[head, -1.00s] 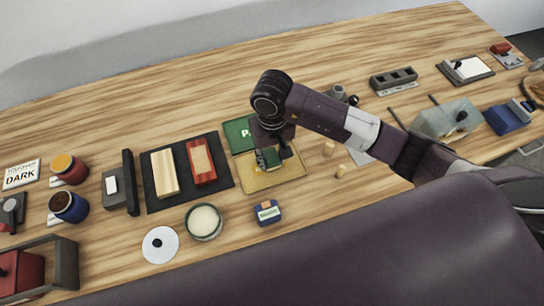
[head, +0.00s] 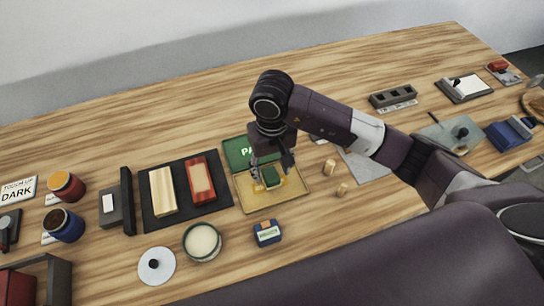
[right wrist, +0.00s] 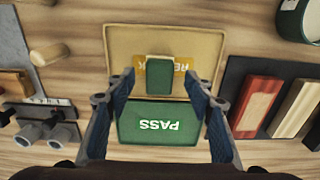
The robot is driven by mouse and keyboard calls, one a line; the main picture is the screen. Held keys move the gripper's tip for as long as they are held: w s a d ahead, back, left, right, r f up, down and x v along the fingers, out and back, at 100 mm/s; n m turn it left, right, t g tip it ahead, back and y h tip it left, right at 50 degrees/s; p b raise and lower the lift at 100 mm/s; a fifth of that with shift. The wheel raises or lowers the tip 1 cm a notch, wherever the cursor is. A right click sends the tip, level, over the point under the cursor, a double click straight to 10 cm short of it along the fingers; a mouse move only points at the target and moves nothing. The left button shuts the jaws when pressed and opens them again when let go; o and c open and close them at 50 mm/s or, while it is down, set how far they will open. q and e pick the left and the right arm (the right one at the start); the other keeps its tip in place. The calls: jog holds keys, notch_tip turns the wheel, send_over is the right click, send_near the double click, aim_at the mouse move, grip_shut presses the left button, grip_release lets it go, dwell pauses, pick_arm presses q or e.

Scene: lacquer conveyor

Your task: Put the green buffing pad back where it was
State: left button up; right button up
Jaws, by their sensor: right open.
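The green buffing pad (right wrist: 159,76) is a small dark green block. It sits on the tan tray (right wrist: 120,42) and partly covers an orange label there, beside the green PASS panel (right wrist: 160,122). In the head view the pad (head: 271,177) shows below my right gripper (head: 272,164). My right gripper is open and empty, with its two fingers spread on either side of the pad in the right wrist view (right wrist: 161,84); there is a gap on both sides. My left gripper is not in view.
A dark mat (head: 184,216) with a pale wooden block (head: 163,192) and a red block (head: 202,180) lies left of the tray. A round bowl (head: 202,241) and a blue box (head: 267,232) stand in front. Small wooden pegs (head: 329,165) stand to the right.

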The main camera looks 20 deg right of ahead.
aim_at(272, 176)
notch_tip(272, 176, up, 6)
jog(key=shift+r+b, duration=0.15)
jog(key=shift+b, duration=0.7)
jog(key=shift+r, duration=0.9)
